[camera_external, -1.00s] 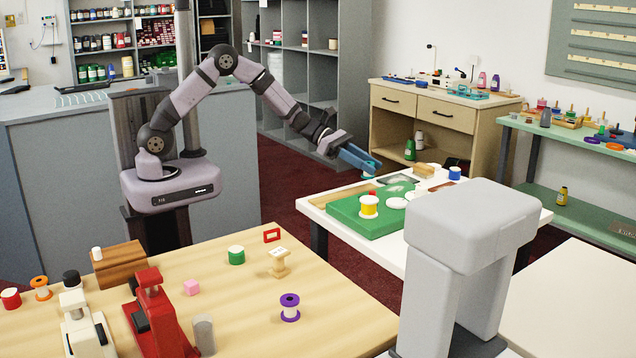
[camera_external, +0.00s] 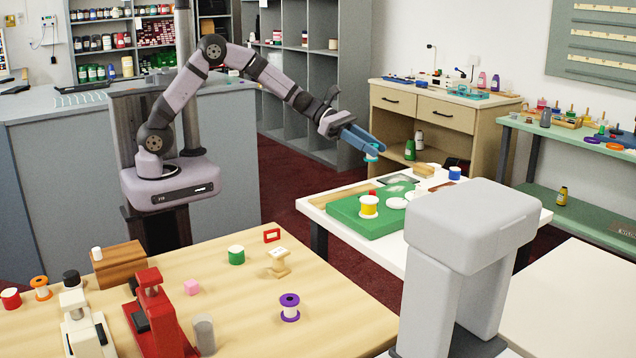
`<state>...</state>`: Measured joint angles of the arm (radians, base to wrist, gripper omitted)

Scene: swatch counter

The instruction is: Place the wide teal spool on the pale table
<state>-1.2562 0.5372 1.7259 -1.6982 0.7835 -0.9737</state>
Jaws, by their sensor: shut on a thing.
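My gripper (camera_external: 364,143) has blue fingers and is shut on the small teal spool (camera_external: 371,152). It holds the spool in the air, above the far side of the white-topped table (camera_external: 388,248) as seen here. The fingers hide part of the spool. The spool shows a teal band with pale ends. A light wood table (camera_external: 240,308) stands in the foreground. I cannot tell for certain which of these is the pale table.
On the white-topped table are a green block (camera_external: 345,212), a yellow spool (camera_external: 369,207), white discs and a blue spool (camera_external: 455,173). A large grey machine (camera_external: 470,220) stands in front. The light wood table holds a purple spool (camera_external: 290,308) and a green spool (camera_external: 236,255).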

